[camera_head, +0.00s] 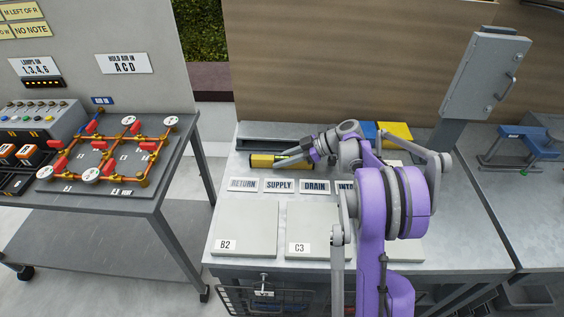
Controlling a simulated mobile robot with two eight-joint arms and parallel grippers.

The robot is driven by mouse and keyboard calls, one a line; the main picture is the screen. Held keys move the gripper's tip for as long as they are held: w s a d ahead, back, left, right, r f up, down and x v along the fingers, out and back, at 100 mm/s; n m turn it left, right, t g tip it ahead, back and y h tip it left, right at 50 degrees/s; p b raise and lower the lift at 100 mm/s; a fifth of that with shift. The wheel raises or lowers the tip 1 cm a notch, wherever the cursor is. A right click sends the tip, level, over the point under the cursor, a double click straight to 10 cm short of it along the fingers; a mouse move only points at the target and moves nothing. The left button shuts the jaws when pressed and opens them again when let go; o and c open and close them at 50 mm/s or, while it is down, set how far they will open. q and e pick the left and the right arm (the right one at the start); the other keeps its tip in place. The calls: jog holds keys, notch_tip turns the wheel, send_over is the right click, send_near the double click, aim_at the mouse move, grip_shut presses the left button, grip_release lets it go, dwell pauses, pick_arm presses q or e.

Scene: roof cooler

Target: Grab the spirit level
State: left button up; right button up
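The spirit level (262,161) looks like a yellow bar with dark parts and a small green spot. It lies toward the back of the grey workbench. My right gripper (288,158) reaches over its right part from the right, with the fingers at or just above it. The fingers are too small to show whether they touch the level or how far apart they are. My own wrist and gripper hide the level's right end. My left gripper is out of view.
Labels RETURN (243,184), SUPPLY (279,186) and DRAIN (314,186) lie in front of the level. Pale panels B2 (245,225) and C3 (305,225) are nearer. A grey tray (262,143) lies behind. A valve-and-pipe board (115,160) stands on the left table.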

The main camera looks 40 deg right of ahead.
grip_shut()
